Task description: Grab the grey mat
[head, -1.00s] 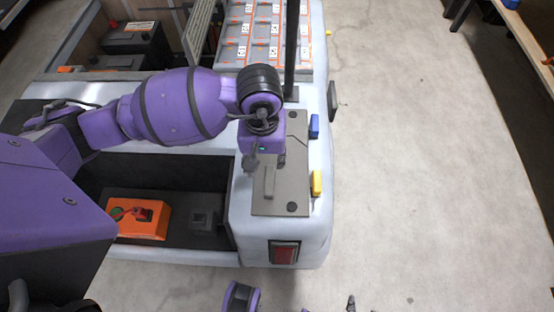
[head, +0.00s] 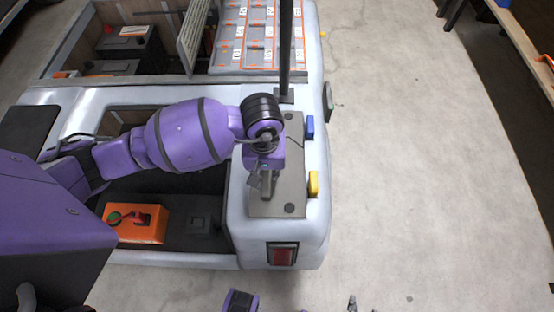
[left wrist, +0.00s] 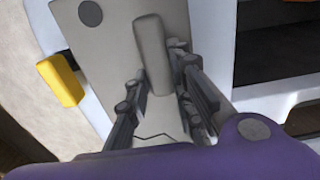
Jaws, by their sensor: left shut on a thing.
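The grey mat (head: 292,190) is a flat grey panel lying on the cart's white rear right corner, with a dark round spot near its front end. A raised grey bar (left wrist: 152,50) stands on the mat (left wrist: 112,55). My left gripper (head: 268,185) is over the front half of the mat and is shut on the bar. In the left wrist view its fingers (left wrist: 158,65) lie on both sides of the bar. The mat appears to lie flat on the cart. Small dark tips (head: 351,303) at the bottom edge may be my right gripper, mostly out of frame.
A dark upright post (head: 287,50) stands just behind the mat. A blue block (head: 310,127) and a yellow block (head: 313,184) sit along its right side. An orange box (head: 136,222) lies in the open bay to the left. The floor on the right is clear.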

